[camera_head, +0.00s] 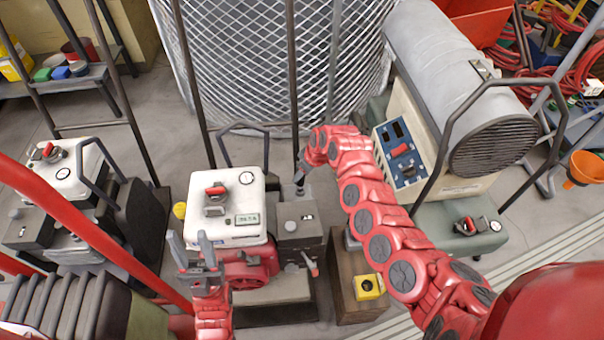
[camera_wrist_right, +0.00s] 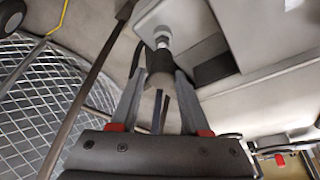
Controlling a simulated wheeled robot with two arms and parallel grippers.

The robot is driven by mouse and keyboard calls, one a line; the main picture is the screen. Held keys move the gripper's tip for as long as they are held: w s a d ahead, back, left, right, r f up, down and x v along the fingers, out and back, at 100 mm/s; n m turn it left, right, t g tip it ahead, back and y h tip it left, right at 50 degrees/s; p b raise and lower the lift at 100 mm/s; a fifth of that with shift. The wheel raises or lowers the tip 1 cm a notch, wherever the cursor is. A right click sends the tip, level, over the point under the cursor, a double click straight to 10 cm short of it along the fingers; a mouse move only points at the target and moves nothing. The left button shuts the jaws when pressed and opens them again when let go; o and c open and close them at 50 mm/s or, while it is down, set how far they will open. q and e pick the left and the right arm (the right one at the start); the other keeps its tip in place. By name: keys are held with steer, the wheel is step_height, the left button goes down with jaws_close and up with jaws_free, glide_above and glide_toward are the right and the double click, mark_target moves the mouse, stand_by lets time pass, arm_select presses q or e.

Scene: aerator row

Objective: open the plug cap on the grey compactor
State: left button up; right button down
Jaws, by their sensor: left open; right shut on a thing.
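The machine in the middle has a white tank (camera_head: 226,232) with a red-handled cap (camera_head: 215,197) on a grey plate, and a grey box (camera_head: 298,226) at its right side. I cannot tell for sure which part is the plug cap. My left gripper (camera_head: 196,240) is open and empty in front of the white tank. My right gripper (camera_head: 302,178) is above the back of the grey box, mostly hidden by its arm. In the right wrist view, its fingers are shut on a dark cylinder (camera_wrist_right: 160,66) that joins a bright metal stem (camera_wrist_right: 161,40) on a pale surface.
A similar white-topped machine (camera_head: 65,180) stands at the left. A heater with a grey drum (camera_head: 440,70) stands at the right. A mesh cylinder (camera_head: 270,55) is behind. A brown box (camera_head: 352,270) with a yellow block (camera_head: 369,287) stands right of the middle machine.

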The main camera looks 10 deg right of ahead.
steer(key=shift+w+d+g+b, duration=0.15)
steer(key=shift+g+b, duration=0.4)
steer(key=shift+b, duration=1)
steer(key=shift+w+a+g+b, duration=0.1)
steer(key=shift+g+b, duration=0.45)
steer(key=shift+b, duration=1)
steer(key=shift+r, duration=0.25)
steer(key=shift+w+d+r, duration=0.1)
steer(key=shift+w+d, duration=0.05)
steer(key=shift+d, duration=0.05)
